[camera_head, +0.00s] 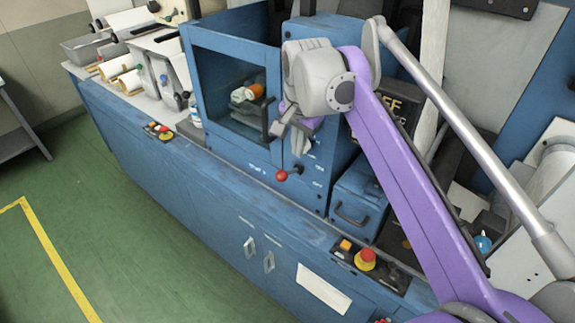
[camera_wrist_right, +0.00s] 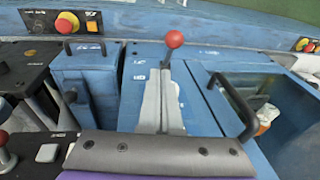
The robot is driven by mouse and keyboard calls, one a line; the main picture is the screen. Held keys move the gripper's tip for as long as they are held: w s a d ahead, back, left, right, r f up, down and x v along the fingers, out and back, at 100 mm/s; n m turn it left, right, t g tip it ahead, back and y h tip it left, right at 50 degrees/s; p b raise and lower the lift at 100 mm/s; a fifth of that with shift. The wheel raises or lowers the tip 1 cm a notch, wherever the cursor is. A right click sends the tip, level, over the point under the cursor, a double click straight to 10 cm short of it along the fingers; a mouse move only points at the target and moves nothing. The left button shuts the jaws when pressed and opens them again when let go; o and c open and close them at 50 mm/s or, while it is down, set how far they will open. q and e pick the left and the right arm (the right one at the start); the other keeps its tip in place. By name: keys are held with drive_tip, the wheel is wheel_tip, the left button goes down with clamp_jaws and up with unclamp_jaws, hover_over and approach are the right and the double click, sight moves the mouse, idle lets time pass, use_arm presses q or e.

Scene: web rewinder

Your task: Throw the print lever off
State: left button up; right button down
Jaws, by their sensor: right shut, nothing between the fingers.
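A lever with a red ball knob (camera_head: 282,175) is on the front of the blue machine cabinet, its knob low on the panel. In the right wrist view the red knob (camera_wrist_right: 174,39) shows just beyond my fingertips, with a short dark shaft. My right gripper (camera_head: 298,152) is above the knob in the head view, fingers pointing down along the panel. In the wrist view the right gripper (camera_wrist_right: 163,75) has its grey fingers together and empty. They overlap the shaft's line of sight, so I cannot tell whether they touch it. My left gripper is out of view.
A dark handle (camera_wrist_right: 232,105) on the blue-framed window stands close beside my right fingers. A blue box with a handle (camera_head: 350,215) and a red emergency button (camera_head: 366,257) are to the right. Another red-knobbed lever (camera_wrist_right: 4,137) shows at the wrist view's left edge. Green floor lies open in front.

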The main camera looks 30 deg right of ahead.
sight(284, 177)
drive_tip(key=f, duration=0.2)
drive_tip(key=w+a+f, duration=0.1)
drive_tip(key=f, duration=0.1)
drive_tip(key=w+f, duration=0.1)
drive_tip(key=f, duration=0.1)
drive_tip(key=shift+a+f, duration=0.15)
drive_tip(key=shift+a, duration=0.15)
drive_tip(key=shift+f, duration=0.1)
drive_tip(key=shift+s+a+f+t+h+b, duration=0.35)
drive_tip(key=shift+a+f+t+h+b, duration=0.2)
drive_tip(key=shift+a+f+h, duration=0.3)
wheel_tip(284, 177, down, 7)
drive_tip(key=a+t+h+b, duration=0.1)
drive_tip(key=t+h+b, duration=0.1)
drive_tip(key=h+b, duration=0.2)
drive_tip(key=shift+s+a+f+n+t+h, duration=0.2)
drive_tip(key=shift+s+a+n+t+h, duration=0.2)
drive_tip(key=shift+h, duration=0.85)
